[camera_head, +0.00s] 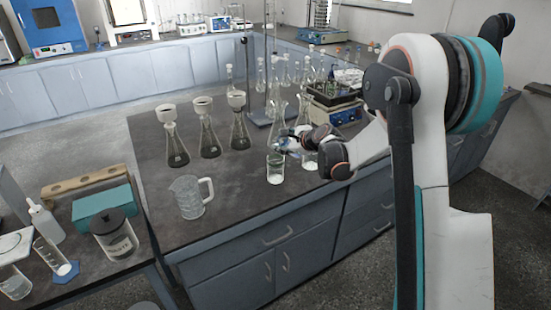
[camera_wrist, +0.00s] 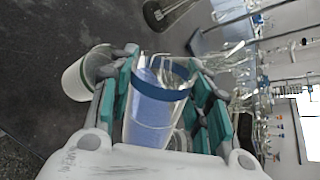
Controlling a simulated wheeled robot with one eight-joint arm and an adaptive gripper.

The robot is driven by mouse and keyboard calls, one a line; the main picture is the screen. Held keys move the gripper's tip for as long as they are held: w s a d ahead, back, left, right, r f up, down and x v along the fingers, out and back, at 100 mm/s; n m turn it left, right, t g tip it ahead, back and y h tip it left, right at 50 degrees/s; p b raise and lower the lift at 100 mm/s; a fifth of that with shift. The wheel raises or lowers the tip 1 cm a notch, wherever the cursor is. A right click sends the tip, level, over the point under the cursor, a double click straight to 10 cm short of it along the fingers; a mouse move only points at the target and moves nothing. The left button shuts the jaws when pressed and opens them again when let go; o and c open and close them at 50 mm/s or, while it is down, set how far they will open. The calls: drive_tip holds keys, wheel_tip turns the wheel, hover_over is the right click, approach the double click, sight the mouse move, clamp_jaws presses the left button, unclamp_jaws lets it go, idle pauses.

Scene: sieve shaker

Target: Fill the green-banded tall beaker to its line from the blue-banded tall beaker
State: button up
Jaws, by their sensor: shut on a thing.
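The blue-banded tall beaker (camera_wrist: 155,110) is clear glass with a blue band near its rim, and my gripper (camera_wrist: 165,85) is shut around it. In the head view, this beaker (camera_head: 289,143) is partly hidden by my gripper (camera_head: 305,141), above the bench and seemingly tilted. Its liquid level is hard to make out. The green-banded tall beaker (camera_head: 275,169) stands upright on the bench, just below and left of my gripper. It also shows beside my fingers in the wrist view (camera_wrist: 80,78). Its contents look pale low down; its fill line is not readable.
Another glass vessel (camera_head: 309,160) stands close right of the green-banded beaker, partly under my gripper. A glass jug (camera_head: 190,197) stands to the left. Flasks with funnels (camera_head: 206,130) and a stand (camera_head: 246,90) are behind. An instrument (camera_head: 335,110) stands at the back right.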

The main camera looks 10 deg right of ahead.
drive_tip(key=shift+a+r+n+g+h+p, duration=0.15)
drive_tip(key=shift+r+n+g+h+p, duration=0.2)
drive_tip(key=shift+n+h+p, duration=0.45)
idle(2.8)
drive_tip(key=shift+f, duration=0.2)
idle(1.5)
drive_tip(key=shift+r, duration=0.1)
drive_tip(key=shift+d+f+m+y+b, duration=0.25)
drive_tip(key=shift+f+m+y+b, duration=0.35)
drive_tip(key=shift+m+y+b, duration=0.45)
drive_tip(key=shift+a+r, duration=0.1)
drive_tip(key=shift+r, duration=0.1)
